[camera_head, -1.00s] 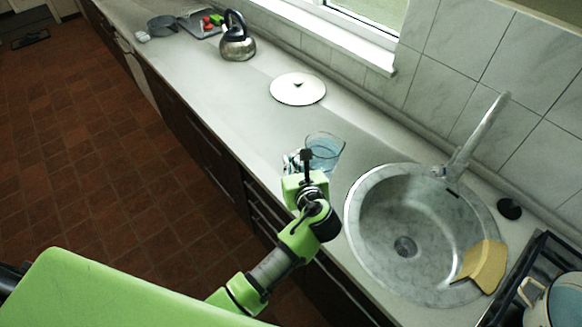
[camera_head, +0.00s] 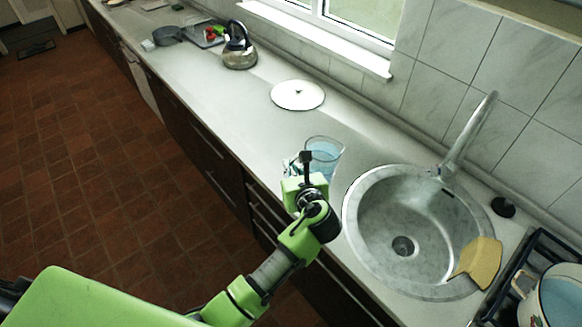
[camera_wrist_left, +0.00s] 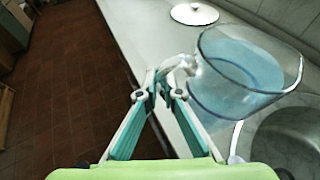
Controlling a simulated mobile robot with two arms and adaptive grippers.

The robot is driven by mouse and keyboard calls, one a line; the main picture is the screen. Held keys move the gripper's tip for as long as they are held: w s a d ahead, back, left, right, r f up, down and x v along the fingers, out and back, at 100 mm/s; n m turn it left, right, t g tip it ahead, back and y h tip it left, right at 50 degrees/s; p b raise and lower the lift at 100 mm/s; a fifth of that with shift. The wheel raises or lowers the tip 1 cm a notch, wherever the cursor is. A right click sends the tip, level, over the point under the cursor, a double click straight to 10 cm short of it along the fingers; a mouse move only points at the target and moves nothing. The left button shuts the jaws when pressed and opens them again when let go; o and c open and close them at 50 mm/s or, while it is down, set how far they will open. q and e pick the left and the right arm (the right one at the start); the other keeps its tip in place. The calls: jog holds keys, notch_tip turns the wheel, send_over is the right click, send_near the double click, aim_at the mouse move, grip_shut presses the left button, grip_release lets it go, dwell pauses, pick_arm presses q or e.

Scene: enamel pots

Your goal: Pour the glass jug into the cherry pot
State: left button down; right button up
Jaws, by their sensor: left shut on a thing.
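The glass jug (camera_head: 325,153) is clear, with bluish liquid inside. It is roughly upright by the counter's front edge, left of the sink; I cannot tell whether its base is clear of the counter. My left gripper (camera_head: 301,163) is shut on the jug's handle. The left wrist view shows the jug (camera_wrist_left: 245,65) right of the fingertips (camera_wrist_left: 167,80), which close around the handle. An enamel pot (camera_head: 562,302), white outside and pale blue inside, stands on the hob at the lower right. The frame cuts it off, and no cherry pattern is clear. My right gripper is not in view.
The round sink (camera_head: 405,215) lies between jug and pot, with a tall tap (camera_head: 468,135) behind and a wooden board (camera_head: 480,262) on its rim. A white lid (camera_head: 298,95) and a kettle (camera_head: 239,50) are farther back. The counter around the lid is clear.

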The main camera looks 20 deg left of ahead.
pick_arm(q)
jog(key=shift+w+r, duration=0.1)
jog(key=shift+r, duration=0.2)
jog(key=shift+d+b, duration=0.2)
jog(key=shift+b, duration=0.25)
pick_arm(e)
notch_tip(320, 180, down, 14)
jog(key=b, duration=1.3)
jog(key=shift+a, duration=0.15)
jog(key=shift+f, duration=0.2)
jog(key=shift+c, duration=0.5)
jog(key=shift+b, duration=0.3)
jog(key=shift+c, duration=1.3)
pick_arm(q)
jog(key=s+d+m+t+h, duration=0.1)
jog(key=s+d+m+h, duration=0.2)
jog(key=s, duration=0.4)
jog(key=s+d+m+t+h, duration=0.1)
jog(key=s+d+m+h, duration=0.2)
jog(key=s+d, duration=0.2)
jog(key=s, duration=0.3)
jog(key=shift+s+d+r+h, duration=0.25)
jog(key=shift+s+d+h, duration=0.05)
jog(key=shift+d, duration=0.05)
